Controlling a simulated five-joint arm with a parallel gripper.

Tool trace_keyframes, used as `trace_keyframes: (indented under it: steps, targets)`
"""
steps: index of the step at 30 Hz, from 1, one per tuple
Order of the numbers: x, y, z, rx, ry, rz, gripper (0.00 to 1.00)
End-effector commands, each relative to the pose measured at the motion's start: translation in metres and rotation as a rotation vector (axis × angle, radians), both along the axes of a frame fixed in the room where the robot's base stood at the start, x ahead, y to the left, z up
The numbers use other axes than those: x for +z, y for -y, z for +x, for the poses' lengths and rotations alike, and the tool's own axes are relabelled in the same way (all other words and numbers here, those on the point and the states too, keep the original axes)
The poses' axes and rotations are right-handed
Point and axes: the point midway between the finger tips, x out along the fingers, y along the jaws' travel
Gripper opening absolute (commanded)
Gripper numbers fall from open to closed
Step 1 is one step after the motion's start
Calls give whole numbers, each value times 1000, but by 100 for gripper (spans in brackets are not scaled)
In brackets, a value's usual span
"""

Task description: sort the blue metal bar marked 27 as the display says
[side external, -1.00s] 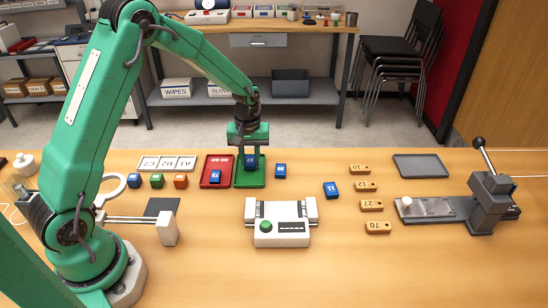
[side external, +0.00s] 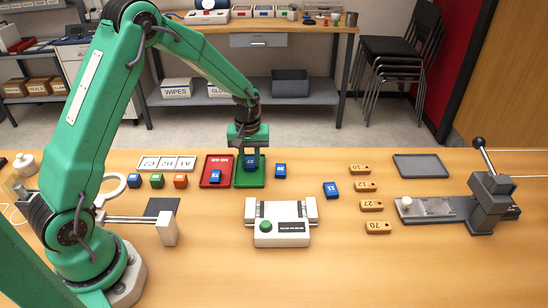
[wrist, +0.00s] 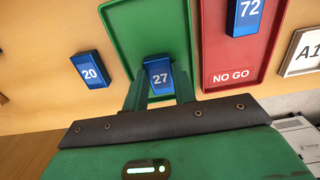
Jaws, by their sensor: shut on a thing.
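The blue metal bar marked 27 (wrist: 158,76) is between the fingers of my gripper (wrist: 160,92), which is shut on it, in the wrist view. In the side view my gripper (side external: 250,157) holds the bar (side external: 251,163) over the green tray (side external: 249,184). The green tray (wrist: 142,25) lies behind the bar in the wrist view; I cannot tell whether the bar touches it. The red tray (wrist: 243,70), marked NO GO, is beside the green one. The white display device (side external: 282,224) has a green button; its dark display (side external: 292,227) is too small to read.
A blue bar marked 72 (wrist: 245,15) lies in the red tray. A blue bar marked 20 (wrist: 91,68) lies beside the green tray.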

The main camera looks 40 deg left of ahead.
Motion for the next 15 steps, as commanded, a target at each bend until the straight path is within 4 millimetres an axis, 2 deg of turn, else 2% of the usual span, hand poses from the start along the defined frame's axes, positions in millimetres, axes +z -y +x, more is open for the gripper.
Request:
trace_keyframes:
  steps: [13, 14, 15]
  targets:
    - [-1, 0, 0, 0, 0, 0, 0]
    - [-1, 0, 0, 0, 0, 0, 28]
    - [-1, 0, 0, 0, 0, 0, 36]
